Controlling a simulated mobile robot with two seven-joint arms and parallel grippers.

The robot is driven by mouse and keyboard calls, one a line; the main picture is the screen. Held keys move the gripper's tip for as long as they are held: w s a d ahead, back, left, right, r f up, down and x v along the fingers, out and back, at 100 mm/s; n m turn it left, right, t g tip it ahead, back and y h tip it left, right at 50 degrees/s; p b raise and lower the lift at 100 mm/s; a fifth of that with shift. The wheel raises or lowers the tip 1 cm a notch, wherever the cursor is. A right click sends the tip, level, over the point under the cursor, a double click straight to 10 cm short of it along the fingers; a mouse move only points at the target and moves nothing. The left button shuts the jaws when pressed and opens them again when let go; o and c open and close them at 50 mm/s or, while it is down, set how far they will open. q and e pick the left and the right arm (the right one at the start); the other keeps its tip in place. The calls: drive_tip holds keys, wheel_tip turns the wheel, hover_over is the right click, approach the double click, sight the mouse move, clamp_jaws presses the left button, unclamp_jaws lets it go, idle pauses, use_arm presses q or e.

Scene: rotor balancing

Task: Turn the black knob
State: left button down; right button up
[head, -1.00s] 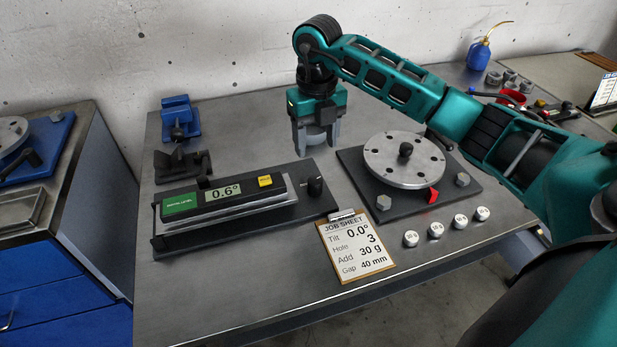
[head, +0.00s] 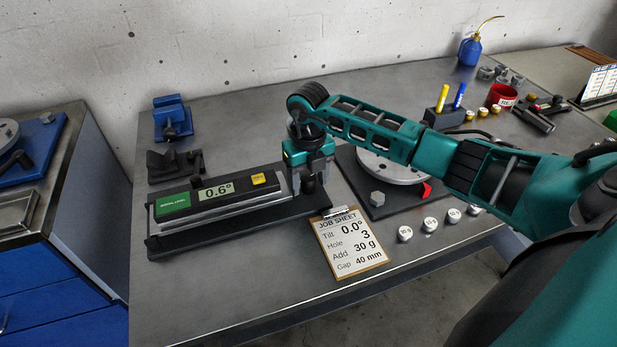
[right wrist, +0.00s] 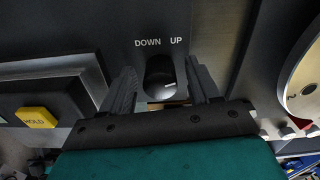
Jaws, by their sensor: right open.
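The black knob (head: 309,187) stands at the right end of the level's dark base (head: 230,229). In the right wrist view the knob (right wrist: 161,75) has a pale mark, with DOWN and UP lettered beside it. My right gripper (head: 310,181) points down over the knob. In the right wrist view its two fingers (right wrist: 162,86) stand open on either side of the knob, with a visible gap at each side. The digital level (head: 215,192) reads 0.6°. The job sheet (head: 347,245) says Tilt 0.0°. My left gripper is not in view.
The rotor disc (head: 385,168) on its dark plate is close to the right, partly hidden by my right arm. Several small weights (head: 430,224) lie in front of it. A blue vise (head: 172,118) stands at the back left.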

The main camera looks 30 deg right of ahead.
drive_tip(key=c, duration=1)
drive_tip(key=shift+c, duration=0.2)
drive_tip(key=shift+n+b, duration=0.35)
drive_tip(key=shift+n, duration=0.35)
drive_tip(key=n+b, duration=0.2)
drive_tip(key=n, duration=0.3)
drive_tip(key=n+b, duration=0.1)
drive_tip(key=n, duration=0.3)
drive_tip(key=shift+b, duration=0.4)
drive_tip(key=shift+n, duration=0.6)
drive_tip(key=shift+r, duration=0.1)
